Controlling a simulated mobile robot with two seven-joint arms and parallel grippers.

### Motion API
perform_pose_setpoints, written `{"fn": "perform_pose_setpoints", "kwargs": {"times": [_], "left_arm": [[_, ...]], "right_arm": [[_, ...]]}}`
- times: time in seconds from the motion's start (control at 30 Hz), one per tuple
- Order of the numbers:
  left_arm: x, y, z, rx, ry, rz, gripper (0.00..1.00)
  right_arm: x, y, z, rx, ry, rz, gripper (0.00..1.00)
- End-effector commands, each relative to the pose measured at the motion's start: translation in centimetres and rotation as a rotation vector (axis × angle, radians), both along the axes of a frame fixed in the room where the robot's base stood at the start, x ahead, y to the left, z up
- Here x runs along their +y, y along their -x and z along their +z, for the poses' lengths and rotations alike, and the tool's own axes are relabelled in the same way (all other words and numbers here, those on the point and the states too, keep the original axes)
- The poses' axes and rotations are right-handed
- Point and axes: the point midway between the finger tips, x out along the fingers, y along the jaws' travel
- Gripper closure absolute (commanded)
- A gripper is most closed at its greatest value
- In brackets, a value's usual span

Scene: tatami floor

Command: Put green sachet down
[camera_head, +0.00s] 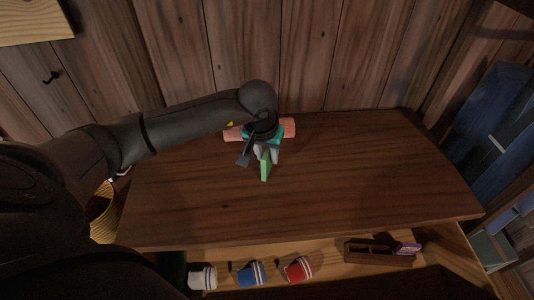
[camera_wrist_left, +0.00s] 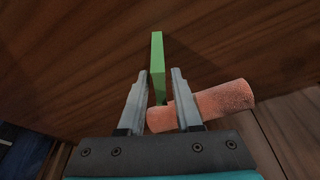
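The green sachet (camera_head: 265,167) is a thin green block standing on edge on the dark wooden tabletop (camera_head: 350,185), near its middle. My left gripper (camera_head: 267,155) is above it, pointing down. In the left wrist view the sachet (camera_wrist_left: 157,62) lies between the two fingertips of my left gripper (camera_wrist_left: 161,72). Gaps show beside it, clearest on the right, so the fingers look open around it. Whether one finger touches it I cannot tell. My right gripper is not in view.
A salmon-coloured roll (camera_head: 289,128) lies behind my left gripper by the wall, also in the left wrist view (camera_wrist_left: 222,100). The open drawer below holds several cups, including a blue one (camera_head: 250,273), and a wooden box (camera_head: 375,253). The tabletop's right side is clear.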

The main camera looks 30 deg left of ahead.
Motion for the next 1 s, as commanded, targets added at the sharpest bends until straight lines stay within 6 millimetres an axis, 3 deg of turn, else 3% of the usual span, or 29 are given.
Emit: {"fn": "perform_pose_setpoints", "kwargs": {"times": [0.1, 0.47, 1.0], "left_arm": [[0.0, 0.0, 0.0, 0.0, 0.0, 0.0, 0.54], [0.0, 0.0, 0.5, 0.001, 0.0, 0.0, 0.54], [-0.7, 2.7, 10.5, -0.003, 0.001, -0.001, 0.54]], "right_arm": [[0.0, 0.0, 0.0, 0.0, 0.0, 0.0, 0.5], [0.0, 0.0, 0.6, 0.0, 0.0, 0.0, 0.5], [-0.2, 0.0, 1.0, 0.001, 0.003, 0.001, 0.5]]}}
